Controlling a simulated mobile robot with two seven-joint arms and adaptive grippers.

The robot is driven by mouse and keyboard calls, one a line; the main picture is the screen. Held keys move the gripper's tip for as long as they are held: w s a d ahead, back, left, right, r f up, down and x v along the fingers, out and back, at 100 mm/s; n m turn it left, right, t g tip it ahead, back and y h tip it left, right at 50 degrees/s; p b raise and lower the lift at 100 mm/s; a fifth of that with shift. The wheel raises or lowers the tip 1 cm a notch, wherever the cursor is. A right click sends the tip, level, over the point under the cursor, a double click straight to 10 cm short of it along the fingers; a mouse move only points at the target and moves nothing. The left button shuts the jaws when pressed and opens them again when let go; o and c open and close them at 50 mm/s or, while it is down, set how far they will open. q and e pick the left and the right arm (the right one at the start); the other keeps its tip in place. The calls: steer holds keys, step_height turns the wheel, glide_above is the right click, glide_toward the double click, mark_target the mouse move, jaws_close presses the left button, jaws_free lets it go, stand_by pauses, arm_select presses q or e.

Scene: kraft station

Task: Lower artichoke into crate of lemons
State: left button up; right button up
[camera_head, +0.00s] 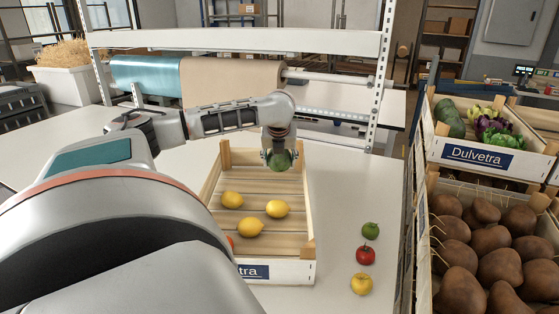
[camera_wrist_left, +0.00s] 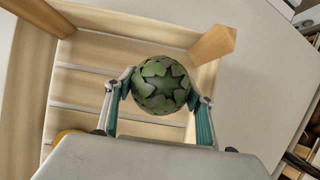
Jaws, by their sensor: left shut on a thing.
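The green artichoke (camera_head: 279,161) is held above the back right part of the wooden crate (camera_head: 308,212). In the left wrist view the artichoke (camera_wrist_left: 161,85) sits between the two fingers of my left gripper (camera_wrist_left: 158,95), near a corner post of the crate (camera_wrist_left: 212,44). My left gripper (camera_head: 279,157) is shut on it and points down. Several yellow lemons (camera_head: 250,228) lie on the crate's slatted floor, to the left of and nearer than the artichoke. My right gripper is not in view.
A green fruit (camera_head: 370,230), a red apple (camera_head: 365,255) and a yellow fruit (camera_head: 361,284) stand on the white table right of the crate. Crates of brown produce (camera_head: 485,245) and vegetables (camera_head: 490,130) stand at the right. A paper roll (camera_head: 230,80) and shelf frame are behind.

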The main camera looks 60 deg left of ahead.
mark_target(279, 162)
arm_select(q)
steer(key=shift+f, duration=2.45)
stand_by(1.3)
steer(key=o, duration=1.4)
steer(key=shift+c, duration=0.2)
steer(key=shift+r, duration=0.1)
steer(key=v, duration=1.2)
